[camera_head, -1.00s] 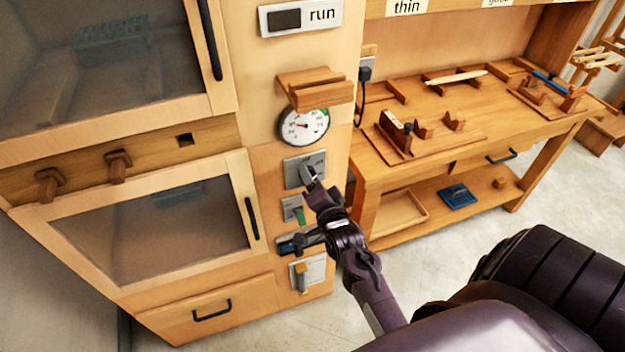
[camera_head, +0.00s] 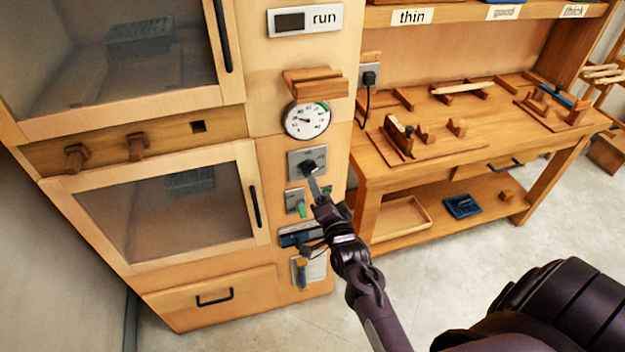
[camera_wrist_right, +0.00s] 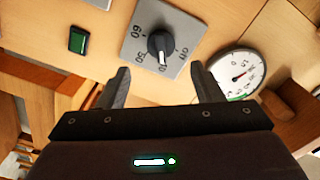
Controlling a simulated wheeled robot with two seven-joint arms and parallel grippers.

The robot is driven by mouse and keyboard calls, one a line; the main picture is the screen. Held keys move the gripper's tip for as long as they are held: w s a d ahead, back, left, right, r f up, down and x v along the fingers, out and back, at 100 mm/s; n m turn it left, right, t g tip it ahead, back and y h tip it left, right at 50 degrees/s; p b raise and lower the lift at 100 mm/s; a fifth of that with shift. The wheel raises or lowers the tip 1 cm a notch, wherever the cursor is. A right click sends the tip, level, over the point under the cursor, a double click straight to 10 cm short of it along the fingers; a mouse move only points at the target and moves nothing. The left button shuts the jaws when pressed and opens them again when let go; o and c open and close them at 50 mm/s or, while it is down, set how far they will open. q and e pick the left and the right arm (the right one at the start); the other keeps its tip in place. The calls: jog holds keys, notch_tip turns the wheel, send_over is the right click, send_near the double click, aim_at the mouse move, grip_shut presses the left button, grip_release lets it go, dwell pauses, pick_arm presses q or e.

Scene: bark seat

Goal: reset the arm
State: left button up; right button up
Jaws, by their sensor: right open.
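My right gripper (camera_head: 318,186) is in front of the cabinet's control panel, just below a grey plate with a dark rotary knob (camera_head: 307,168). In the right wrist view the right gripper (camera_wrist_right: 162,85) has its two fingers spread apart with nothing between them. The knob (camera_wrist_right: 158,44) and its numbered plate show beyond the fingertips, apart from them. My left gripper is not in view.
A round dial gauge (camera_head: 307,120) sits above the knob under a wooden ledge (camera_head: 315,84). A green switch (camera_head: 301,208) is below the knob. A workbench (camera_head: 400,178) with wooden fixtures stands to the right. Open floor lies in front.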

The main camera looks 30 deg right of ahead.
jog(key=s+a+f+n+g+y, duration=0.1)
jog(key=s+a+f+n+g, duration=0.25)
jog(key=f, duration=0.65)
jog(key=s+a+f+n+g+y, duration=0.25)
jog(key=s+f, duration=0.25)
jog(key=f, duration=0.4)
jog(key=s+a+f+n+g+y, duration=0.15)
jog(key=s+a+f, duration=0.25)
jog(key=f, duration=0.6)
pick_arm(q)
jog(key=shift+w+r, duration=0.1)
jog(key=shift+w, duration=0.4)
pick_arm(e)
jog(key=s+f+n+g, duration=0.3)
jog(key=s+f, duration=0.3)
jog(key=s, duration=0.4)
jog(key=s+d+f+n+g, duration=0.1)
jog(key=s+f+n+g, duration=0.2)
jog(key=s, duration=0.8)
jog(key=s+f+n+g+h, duration=0.1)
jog(key=s+f+n+g, duration=0.2)
jog(key=s+f, duration=0.5)
jog(key=s, duration=0.3)
jog(key=shift+s+d+f, duration=0.25)
jog(key=shift+d+f, duration=0.1)
jog(key=shift+d, duration=0.05)
